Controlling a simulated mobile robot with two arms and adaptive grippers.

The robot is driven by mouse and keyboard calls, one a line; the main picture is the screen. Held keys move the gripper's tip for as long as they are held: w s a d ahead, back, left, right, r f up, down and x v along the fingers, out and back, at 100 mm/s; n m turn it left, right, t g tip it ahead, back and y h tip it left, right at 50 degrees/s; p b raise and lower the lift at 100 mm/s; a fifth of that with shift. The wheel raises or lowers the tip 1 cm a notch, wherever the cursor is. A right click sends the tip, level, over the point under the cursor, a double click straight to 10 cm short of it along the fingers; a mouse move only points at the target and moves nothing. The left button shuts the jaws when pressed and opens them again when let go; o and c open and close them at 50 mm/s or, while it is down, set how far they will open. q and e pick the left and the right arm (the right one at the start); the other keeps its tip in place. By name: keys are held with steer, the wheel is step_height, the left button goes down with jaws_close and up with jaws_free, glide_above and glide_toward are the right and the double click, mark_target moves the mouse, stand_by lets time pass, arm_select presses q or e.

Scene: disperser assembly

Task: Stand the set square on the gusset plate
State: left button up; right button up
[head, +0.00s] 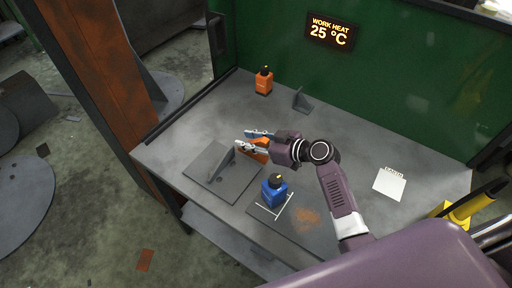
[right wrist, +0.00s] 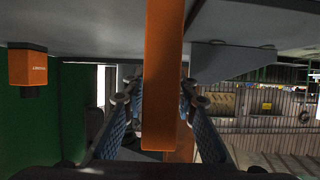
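My right gripper (head: 255,140) is above the far right edge of the grey gusset plate (head: 204,181). A thin grey triangular gusset (head: 222,164) stands upright on that plate. The gripper's blue-padded fingers (right wrist: 160,95) are shut on an orange bar, which I take as the set square (head: 262,157). It also shows as a long orange bar between the fingers in the right wrist view (right wrist: 163,70). The rest of the set square is hidden by the fingers. In the right wrist view a grey triangular piece (right wrist: 230,60) is at the right. My left gripper is not in view.
A white card (head: 389,185) lies right.

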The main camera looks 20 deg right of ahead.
steer(key=shift+x, duration=1)
steer(key=shift+w+a+f, duration=0.1)
steer(key=c, duration=0.6)
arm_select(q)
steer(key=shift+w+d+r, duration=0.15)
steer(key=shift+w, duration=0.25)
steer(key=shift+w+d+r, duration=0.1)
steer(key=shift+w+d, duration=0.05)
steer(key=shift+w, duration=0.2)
arm_select(e)
jaws_close()
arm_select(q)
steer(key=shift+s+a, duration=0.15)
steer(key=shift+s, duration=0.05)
